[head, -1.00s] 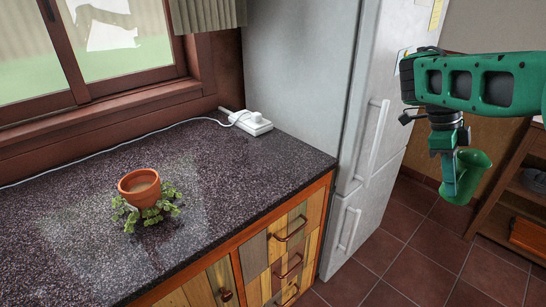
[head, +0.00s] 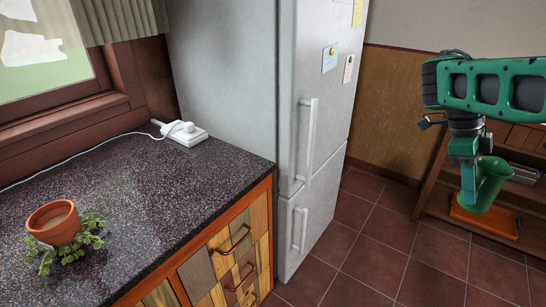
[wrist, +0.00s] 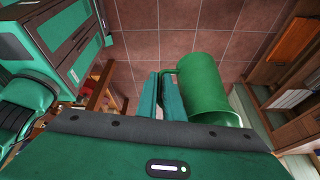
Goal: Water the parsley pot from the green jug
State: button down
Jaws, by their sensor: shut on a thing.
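The parsley pot (head: 55,222) is a terracotta pot with green leaves around its base, on the dark speckled countertop at the lower left of the head view. My gripper (head: 468,180) is at the right of the head view, over the floor and well away from the counter. It is shut on the green jug (head: 489,185), which hangs beside the fingers. In the wrist view the jug (wrist: 203,88) is right of the fingers (wrist: 165,95), with its handle side towards them. The jug's inside is hidden, so I cannot tell whether it holds water.
A white power strip (head: 181,132) with a cable lies at the counter's back corner. A tall fridge (head: 290,110) stands right of the counter (head: 170,190). A wooden shelf (head: 440,200) stands at the right. Tiled floor (head: 400,255) is clear between counter and shelf.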

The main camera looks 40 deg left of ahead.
aim_at(57, 224)
jog(key=u, duration=0.1)
jog(key=k, duration=1.45)
jog(key=u, duration=1.6)
jog(key=i, duration=0.5)
jog(key=u, duration=0.15)
